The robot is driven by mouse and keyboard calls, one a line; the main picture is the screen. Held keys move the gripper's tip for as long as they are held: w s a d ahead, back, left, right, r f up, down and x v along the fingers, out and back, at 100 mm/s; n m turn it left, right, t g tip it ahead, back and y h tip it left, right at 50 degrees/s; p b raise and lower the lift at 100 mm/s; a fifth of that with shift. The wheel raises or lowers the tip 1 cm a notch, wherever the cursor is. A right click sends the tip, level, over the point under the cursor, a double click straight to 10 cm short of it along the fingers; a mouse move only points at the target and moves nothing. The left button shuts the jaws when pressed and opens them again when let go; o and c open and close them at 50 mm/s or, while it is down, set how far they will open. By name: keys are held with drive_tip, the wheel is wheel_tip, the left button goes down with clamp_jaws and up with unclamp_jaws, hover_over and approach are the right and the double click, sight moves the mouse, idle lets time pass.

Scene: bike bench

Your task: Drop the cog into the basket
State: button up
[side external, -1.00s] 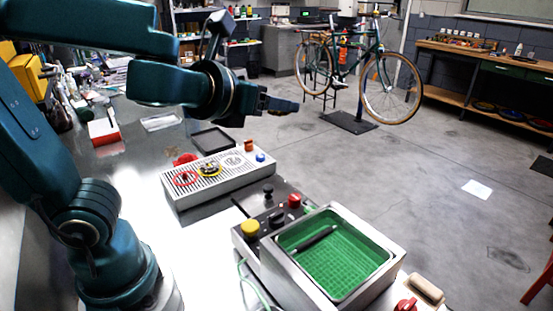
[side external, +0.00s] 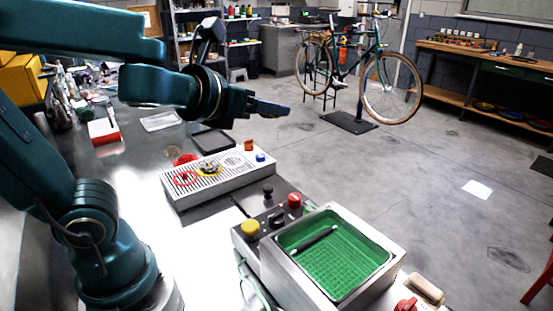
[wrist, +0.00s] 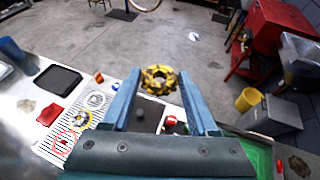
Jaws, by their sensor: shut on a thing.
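My gripper (wrist: 159,76) is shut on a yellow, toothed cog (wrist: 158,80), which sits between the fingertips in the wrist view. In the side view my gripper (side external: 272,108) is high above the bench, beyond the slotted tray; the cog cannot be made out there. The basket (side external: 378,277) is a green mesh inside a metal tub at the front right, with a dark stick-like item lying in it. Part of its green shows at the lower right of the wrist view (wrist: 256,153). My gripper is up and to the left of the basket in the side view, not over it.
A slotted tray (side external: 226,184) holds a red ring, a yellow ring with a dark part, and a round grey part. Yellow (side external: 250,228) and red (side external: 294,200) knobs stand beside the tub. A black flat tray (side external: 213,141) lies behind. A bicycle (side external: 345,70) stands further back.

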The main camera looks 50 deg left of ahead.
drive_tip(key=s+d+f+m+g+h, duration=0.15)
drive_tip(key=d+m+g+h, duration=0.25)
drive_tip(key=d+m+h, duration=0.55)
drive_tip(key=d+f+m+g+h, duration=0.3)
drive_tip(key=d+m+g+h, duration=0.2)
drive_tip(key=d+m+h, duration=0.5)
drive_tip(key=shift+s+d+f+n+y, duration=0.1)
drive_tip(key=shift+f+n+y, duration=0.1)
drive_tip(key=shift+f+y, duration=0.4)
drive_tip(key=shift+w+d+f+n+y, duration=0.15)
drive_tip(key=shift+f+n, duration=0.1)
drive_tip(key=shift+f, duration=0.7)
drive_tip(key=shift+s+d+f+n+y, duration=0.1)
drive_tip(key=shift+s+f+n+y, duration=0.1)
drive_tip(key=shift+f+y, duration=0.4)
drive_tip(key=shift+f, duration=0.15)
drive_tip(key=o, duration=1.5)
